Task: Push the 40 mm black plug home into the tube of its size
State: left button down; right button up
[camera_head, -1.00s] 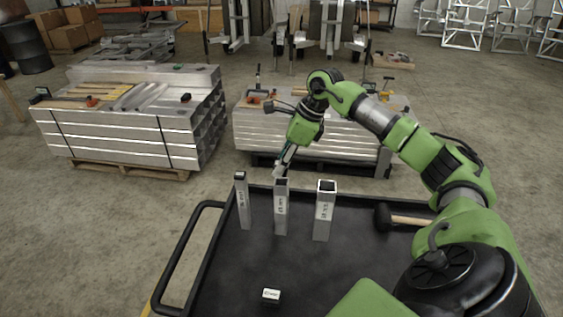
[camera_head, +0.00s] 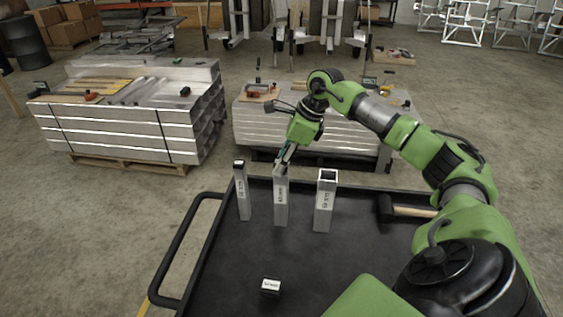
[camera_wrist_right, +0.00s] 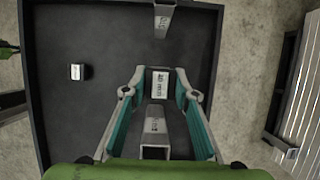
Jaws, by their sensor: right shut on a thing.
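My right gripper (camera_head: 281,166) reaches down at a slant to the top of the middle tube (camera_head: 281,203), a square aluminium upright with a white label. In the right wrist view, my right gripper (camera_wrist_right: 159,78) is shut on the black plug (camera_wrist_right: 159,84), whose white label seems to read 40 mm. The plug does not show in the head view, and the fingers hide the tube's mouth, so I cannot tell how deep the plug sits. My left gripper is not in view.
A thinner tube (camera_head: 243,195) with a dark top stands left, and a wider open tube (camera_head: 324,205) right, both on the black tray (camera_head: 225,270). A labelled black block (camera_head: 270,287) lies near the front. A mallet (camera_head: 412,211) lies at the right.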

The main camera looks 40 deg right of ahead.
jog(key=o, duration=1)
jog(key=shift+s+f, duration=0.15)
jog(key=shift+f, duration=0.2)
jog(key=shift+o, duration=0.2)
jog(key=v, duration=1.2)
jog(key=shift+f, duration=0.1)
